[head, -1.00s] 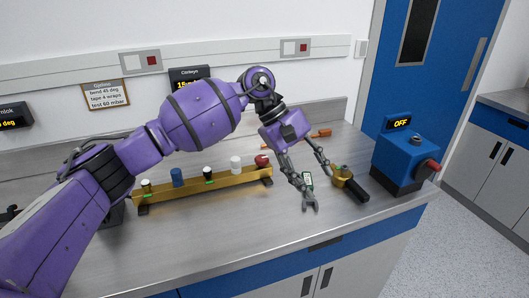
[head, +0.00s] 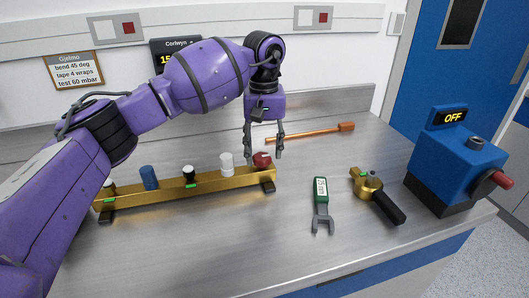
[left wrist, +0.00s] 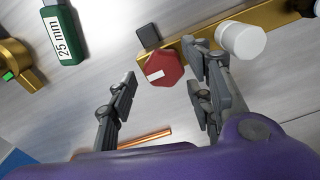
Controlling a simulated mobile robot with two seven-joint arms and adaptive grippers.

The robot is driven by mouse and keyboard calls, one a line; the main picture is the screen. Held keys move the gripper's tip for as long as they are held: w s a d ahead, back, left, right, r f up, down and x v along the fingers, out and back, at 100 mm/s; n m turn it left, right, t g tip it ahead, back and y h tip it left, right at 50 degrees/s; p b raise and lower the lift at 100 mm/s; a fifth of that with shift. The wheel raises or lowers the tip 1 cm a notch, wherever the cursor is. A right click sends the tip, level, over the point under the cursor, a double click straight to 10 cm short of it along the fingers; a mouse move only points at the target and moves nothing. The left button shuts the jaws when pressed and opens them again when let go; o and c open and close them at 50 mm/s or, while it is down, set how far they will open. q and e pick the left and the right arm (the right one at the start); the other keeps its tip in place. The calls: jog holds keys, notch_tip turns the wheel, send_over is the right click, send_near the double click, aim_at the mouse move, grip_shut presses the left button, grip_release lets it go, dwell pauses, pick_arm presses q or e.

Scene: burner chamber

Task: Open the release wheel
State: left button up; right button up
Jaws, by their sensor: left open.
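The release wheel appears to be the red faceted knob (head: 262,159) with a white mark, at the right end of a brass manifold (head: 215,183). It also shows in the left wrist view (left wrist: 163,68). My left gripper (head: 264,152) points down over it, fingers spread. In the left wrist view the open fingers (left wrist: 161,76) lie on either side of the red wheel, the right one closer to its edge. I cannot tell whether either finger touches it. My right gripper is not in view.
A white cap (head: 227,164) stands beside the wheel on the manifold, with black and blue ones further left. A green-handled wrench (head: 321,205), a brass tool with black handle (head: 377,196), a copper rod (head: 310,133) and a blue box reading OFF (head: 455,160) are to the right.

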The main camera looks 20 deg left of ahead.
pick_arm(q)
jog(key=shift+s+d+f, duration=0.1)
jog(key=shift+s+f, duration=0.1)
jog(key=shift+f, duration=0.4)
jog(key=shift+w, duration=0.1)
jog(key=c, duration=1)
jog(key=shift+c, duration=0.2)
jog(key=shift+n, duration=0.3)
jog(key=shift+c, duration=0.2)
